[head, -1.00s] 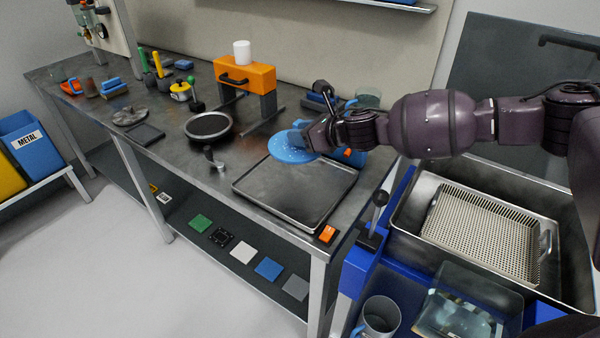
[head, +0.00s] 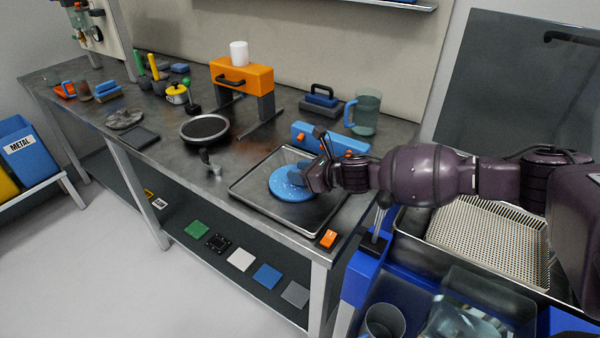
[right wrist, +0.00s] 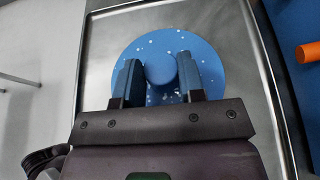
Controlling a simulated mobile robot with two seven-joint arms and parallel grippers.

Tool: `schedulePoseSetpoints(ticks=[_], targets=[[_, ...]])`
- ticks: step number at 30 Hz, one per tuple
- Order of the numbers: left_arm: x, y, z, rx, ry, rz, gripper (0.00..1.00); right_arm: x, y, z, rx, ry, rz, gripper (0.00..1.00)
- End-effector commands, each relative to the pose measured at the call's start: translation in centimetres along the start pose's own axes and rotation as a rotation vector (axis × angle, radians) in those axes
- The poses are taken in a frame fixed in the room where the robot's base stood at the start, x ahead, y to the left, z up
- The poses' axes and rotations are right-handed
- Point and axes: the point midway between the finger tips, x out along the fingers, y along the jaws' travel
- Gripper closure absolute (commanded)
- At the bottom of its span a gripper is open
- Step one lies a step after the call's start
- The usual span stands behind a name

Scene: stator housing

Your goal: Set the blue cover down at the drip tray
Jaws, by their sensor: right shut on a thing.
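The blue cover (head: 290,186) is a round speckled disc with a central knob. It is over the drip tray (head: 255,205), a shallow grey metal tray at the bench's front right, inside its rim. Whether it touches the tray floor I cannot tell for sure. My right gripper (head: 300,176) is shut on the cover's knob. In the right wrist view the cover (right wrist: 165,50) lies flat between the fingers (right wrist: 160,75), with the tray's rim (right wrist: 262,60) to the right. My left gripper is not in view.
A blue block with orange knobs (head: 312,139) stands behind the tray. A blue-handled jug (head: 366,114) is further back. An orange switch (head: 328,239) sits at the bench's front corner. A round dark plate (head: 204,128) lies left of the tray. A sink with a perforated tray (head: 485,235) is at right.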

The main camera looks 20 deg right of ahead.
Motion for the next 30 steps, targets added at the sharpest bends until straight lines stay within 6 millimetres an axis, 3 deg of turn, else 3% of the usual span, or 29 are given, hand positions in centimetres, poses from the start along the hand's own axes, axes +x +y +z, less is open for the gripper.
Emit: schedulePoseSetpoints(ticks=[7, 8, 12, 23, 30], targets=[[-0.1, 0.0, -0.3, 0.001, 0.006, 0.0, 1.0, 0.0, 0.0, 0.0, 0.0, -0.001, 0.0, 1.0], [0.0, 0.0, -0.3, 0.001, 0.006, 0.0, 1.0, 0.0, 0.0, -0.1, 0.0, 0.001, 0.0, 0.61], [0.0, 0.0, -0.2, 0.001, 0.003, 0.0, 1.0, 0.0, 0.0, -0.1, 0.0, 0.0, 0.0, 0.39], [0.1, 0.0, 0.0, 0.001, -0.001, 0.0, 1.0, -0.2, 0.0, 0.2, 0.0, 0.0, 0.0, 0.38], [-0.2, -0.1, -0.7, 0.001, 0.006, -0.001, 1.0, -3.5, 0.0, 0.2, -0.001, 0.001, -0.001, 0.38]])
